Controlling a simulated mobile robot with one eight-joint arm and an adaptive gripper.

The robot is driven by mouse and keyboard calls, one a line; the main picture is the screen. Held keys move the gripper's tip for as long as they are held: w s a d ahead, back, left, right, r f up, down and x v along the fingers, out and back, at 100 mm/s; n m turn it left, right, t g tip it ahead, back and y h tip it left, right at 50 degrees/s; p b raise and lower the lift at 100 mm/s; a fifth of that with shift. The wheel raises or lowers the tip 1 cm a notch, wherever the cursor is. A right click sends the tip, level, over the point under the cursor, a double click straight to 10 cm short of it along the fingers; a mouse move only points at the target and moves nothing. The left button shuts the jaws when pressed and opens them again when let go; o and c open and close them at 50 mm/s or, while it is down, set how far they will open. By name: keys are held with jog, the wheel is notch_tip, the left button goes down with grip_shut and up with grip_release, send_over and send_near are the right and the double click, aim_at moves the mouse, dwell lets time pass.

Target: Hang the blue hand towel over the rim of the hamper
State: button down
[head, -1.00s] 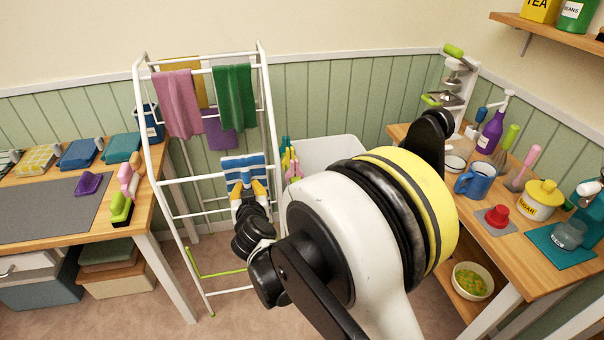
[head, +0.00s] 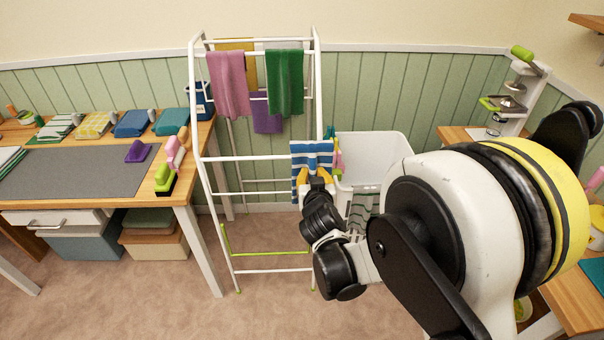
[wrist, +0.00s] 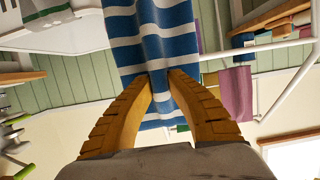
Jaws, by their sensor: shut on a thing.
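The blue hand towel (head: 312,150), blue with white stripes, hangs from my gripper (head: 316,180), whose yellow fingers are shut on it. In the head view it appears in front of the drying rack's right post and left of the hamper. In the wrist view the towel (wrist: 150,38) is pinched between the fingertips (wrist: 161,78) and spreads beyond them. The white hamper (head: 385,150) stands behind and right of my gripper; my arm hides its lower right part.
The white drying rack (head: 205,180) holds a pink towel (head: 229,82), a green towel (head: 285,82) and other cloths. A wooden table (head: 185,180) with folded cloths stands at the left. Another counter (head: 465,134) is at the right. The floor in front of the rack is clear.

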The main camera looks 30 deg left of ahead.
jog(key=w+d, duration=0.9)
jog(key=d, duration=0.6)
jog(key=w+d, duration=0.8)
jog(key=d, duration=0.6)
notch_tip(320, 180, down, 15)
jog(key=shift+w+d+r, duration=0.2)
jog(key=shift+w+d, duration=0.15)
jog(key=shift+d, duration=0.1)
dwell(1.2)
dwell(0.4)
jog(key=shift+w+a, duration=2.1)
jog(key=shift+w, duration=1)
notch_tip(320, 180, down, 8)
